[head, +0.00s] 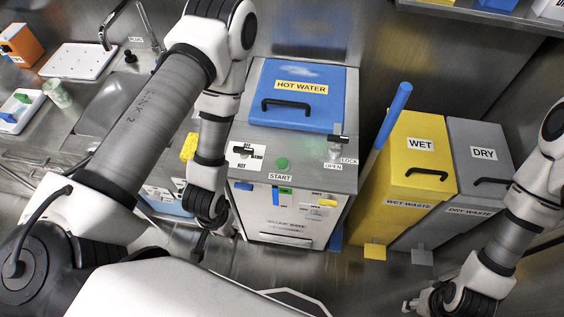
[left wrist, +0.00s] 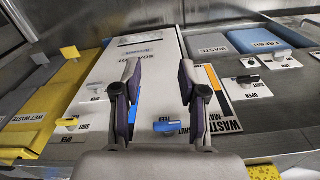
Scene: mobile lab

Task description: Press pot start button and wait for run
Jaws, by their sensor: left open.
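The hot water pot is a white cabinet (head: 300,218) with a blue lid (head: 298,95) marked HOT WATER, closed, with a black handle. Its green start button (head: 282,163) sits on the grey top just above the START label, uncovered. My left gripper (head: 201,246) hangs in front of the pot's left side, below and left of the button. In the left wrist view my left gripper (left wrist: 158,72) is open with nothing visible between its fingers; the green button does not show there. My right gripper (head: 420,301) is low at the right, far from the pot, its fingers too small to read.
A yellow WET bin (head: 412,150) and a grey DRY bin (head: 481,150) stand right of the pot. A blue pole (head: 390,115) leans between pot and bins. A lock switch (head: 334,150) is on the pot's right. A sink (head: 112,103) and white tray (head: 78,61) lie left.

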